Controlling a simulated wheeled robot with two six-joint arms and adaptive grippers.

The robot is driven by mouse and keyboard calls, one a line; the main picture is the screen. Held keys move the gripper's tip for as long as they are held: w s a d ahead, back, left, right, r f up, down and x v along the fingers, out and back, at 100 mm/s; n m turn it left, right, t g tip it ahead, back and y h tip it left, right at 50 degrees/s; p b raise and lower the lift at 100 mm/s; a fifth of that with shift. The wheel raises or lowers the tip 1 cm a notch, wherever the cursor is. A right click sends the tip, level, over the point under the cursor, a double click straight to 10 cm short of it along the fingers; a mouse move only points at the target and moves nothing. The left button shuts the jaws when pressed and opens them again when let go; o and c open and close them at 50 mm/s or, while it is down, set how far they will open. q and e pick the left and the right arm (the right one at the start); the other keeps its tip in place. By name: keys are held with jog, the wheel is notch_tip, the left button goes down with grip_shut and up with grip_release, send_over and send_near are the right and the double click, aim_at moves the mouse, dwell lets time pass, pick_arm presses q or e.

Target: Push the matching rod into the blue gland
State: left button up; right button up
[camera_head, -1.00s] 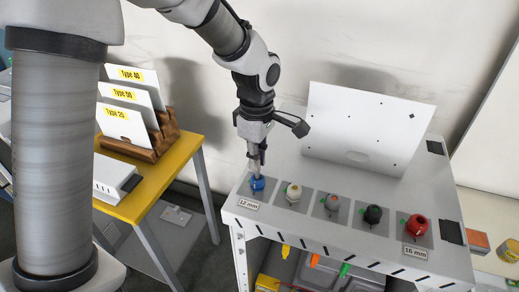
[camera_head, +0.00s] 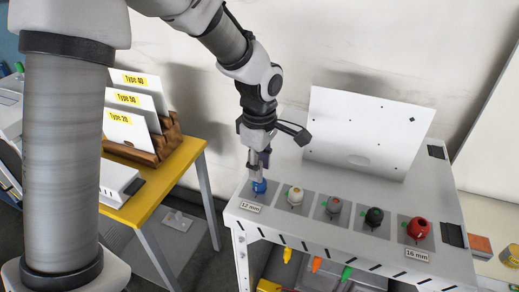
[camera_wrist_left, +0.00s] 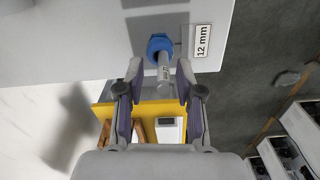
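The blue gland (camera_head: 259,187) sits at the left end of the row on the light grey bench, next to the "12 mm" label. It also shows in the left wrist view (camera_wrist_left: 158,44). A grey rod (camera_wrist_left: 164,76) stands in line with the gland, its far end at the gland's opening; how deep it sits I cannot tell. My left gripper (camera_wrist_left: 158,72) is above the gland, its fingers apart on either side of the rod, with gaps visible on both sides. In the head view the left gripper (camera_head: 259,172) hides most of the rod. My right gripper is out of view.
Several other glands stand to the right: white (camera_head: 295,196), grey (camera_head: 333,205), black (camera_head: 374,217) and red (camera_head: 418,228). A white panel (camera_head: 365,130) stands behind them. A yellow table (camera_head: 180,170) with type cards is at left.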

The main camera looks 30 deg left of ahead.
pick_arm(q)
notch_tip(320, 180, up, 9)
jog(key=b, duration=0.2)
jog(key=shift+r+b, duration=0.2)
jog(key=shift+b, duration=0.1)
jog(key=shift+r, duration=0.4)
